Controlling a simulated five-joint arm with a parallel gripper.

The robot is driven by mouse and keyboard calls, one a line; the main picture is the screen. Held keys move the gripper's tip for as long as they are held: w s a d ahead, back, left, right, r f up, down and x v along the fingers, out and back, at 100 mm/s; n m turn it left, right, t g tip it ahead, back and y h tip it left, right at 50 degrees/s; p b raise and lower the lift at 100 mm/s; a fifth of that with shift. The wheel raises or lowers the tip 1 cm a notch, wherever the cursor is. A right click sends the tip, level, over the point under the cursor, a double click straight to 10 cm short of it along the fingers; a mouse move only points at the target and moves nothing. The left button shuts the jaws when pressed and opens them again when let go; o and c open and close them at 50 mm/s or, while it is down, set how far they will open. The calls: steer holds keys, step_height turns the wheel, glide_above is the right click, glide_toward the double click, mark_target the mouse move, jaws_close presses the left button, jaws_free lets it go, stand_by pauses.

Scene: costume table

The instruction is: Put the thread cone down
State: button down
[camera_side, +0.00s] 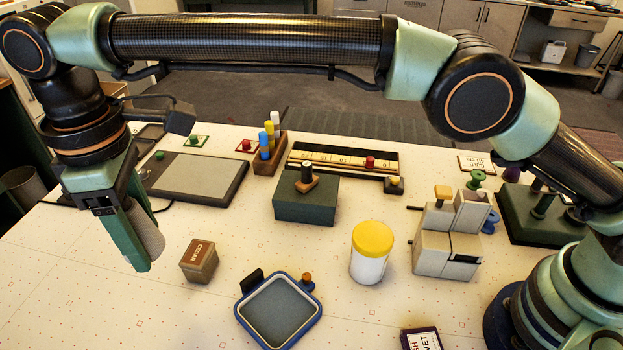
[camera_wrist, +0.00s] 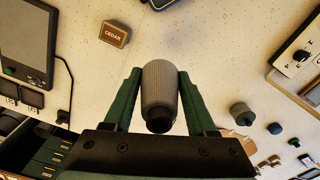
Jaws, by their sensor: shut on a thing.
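The thread cone (camera_side: 148,231) is grey with a woven-looking surface. My gripper (camera_side: 137,240) is shut on it at the left of the side view, one green finger in front of it. In the wrist view the cone (camera_wrist: 160,90) sits between the two green fingers of my gripper (camera_wrist: 159,88), its dark end towards the camera. The cone appears to be held above the pale table top (camera_side: 95,285); the exact gap beneath it is hard to tell.
A brown cedar block (camera_side: 199,262) stands just right of my gripper. A blue-rimmed tray (camera_side: 278,312) and a yellow-lidded jar (camera_side: 371,252) are further right. A grey pad (camera_side: 196,178) lies behind. The table's front left is clear.

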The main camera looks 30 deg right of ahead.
mark_target(182, 345)
steer(key=a+f, duration=0.1)
steer(key=f, duration=0.6)
steer(key=s+f, duration=0.1)
steer(key=f, duration=0.5)
steer(key=a+f, duration=0.1)
steer(key=f, duration=0.6)
steer(key=shift+s+a+f, duration=0.35)
steer(key=shift+s, duration=0.05)
steer(key=shift+f, duration=0.1)
steer(key=shift+c, duration=1)
jaws_free()
